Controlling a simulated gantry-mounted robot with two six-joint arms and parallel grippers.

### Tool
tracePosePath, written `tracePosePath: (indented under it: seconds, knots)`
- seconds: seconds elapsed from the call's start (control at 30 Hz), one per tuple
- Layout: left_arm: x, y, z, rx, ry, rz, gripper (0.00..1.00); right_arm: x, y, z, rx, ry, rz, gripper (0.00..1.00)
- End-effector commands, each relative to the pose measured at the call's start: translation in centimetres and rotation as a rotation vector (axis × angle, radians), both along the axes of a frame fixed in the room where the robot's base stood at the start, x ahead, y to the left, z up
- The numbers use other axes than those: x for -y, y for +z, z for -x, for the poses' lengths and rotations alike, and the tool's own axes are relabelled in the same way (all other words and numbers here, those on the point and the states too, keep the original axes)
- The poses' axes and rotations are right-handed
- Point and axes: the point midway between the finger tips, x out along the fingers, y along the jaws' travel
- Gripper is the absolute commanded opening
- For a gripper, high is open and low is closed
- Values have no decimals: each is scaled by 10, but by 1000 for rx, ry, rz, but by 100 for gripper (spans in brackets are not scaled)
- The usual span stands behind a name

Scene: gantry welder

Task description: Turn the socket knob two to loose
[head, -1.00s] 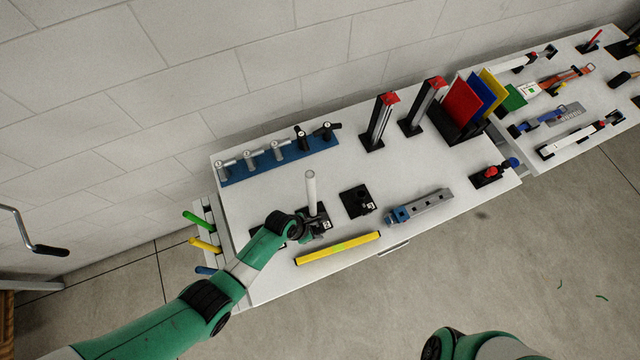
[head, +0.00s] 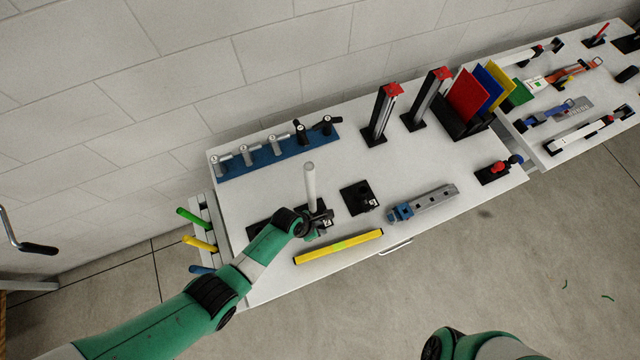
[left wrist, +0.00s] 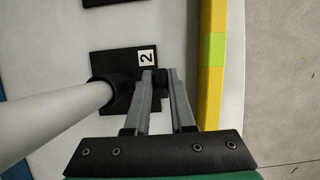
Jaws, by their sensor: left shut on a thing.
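Socket two is a black block with a white "2" label (left wrist: 146,57) in the left wrist view. A white tube (head: 310,182) stands upright in it and runs off to the left in the left wrist view (left wrist: 50,122). The socket's small black knob (left wrist: 158,76) is on its front side. My left gripper (left wrist: 160,74) has its two grey fingers on either side of the knob, shut on it. In the head view the left gripper (head: 322,222) is at the socket's front, and its wrist hides part of the block. My right gripper is out of view.
A yellow level (head: 338,247) lies just in front of the gripper. Another black socket (head: 359,197) is to the right, with a grey-blue clamp (head: 425,203) beyond. A blue rail (head: 265,158) with several handles is behind. The white table (head: 350,145) is clear between.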

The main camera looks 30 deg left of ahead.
Motion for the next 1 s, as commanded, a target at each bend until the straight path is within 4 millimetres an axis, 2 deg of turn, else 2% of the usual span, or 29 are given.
tracePosePath:
  seconds: [0.3,0.57,0.77,1.0]
  knots:
    - [-1,-1,1,13,1,12,0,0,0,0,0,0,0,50]
    - [-3,-3,4,103,4,81,0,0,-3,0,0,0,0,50]
    - [-5,-6,5,222,5,170,0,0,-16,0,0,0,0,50]
    - [-6,-9,7,361,5,275,0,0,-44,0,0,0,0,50]
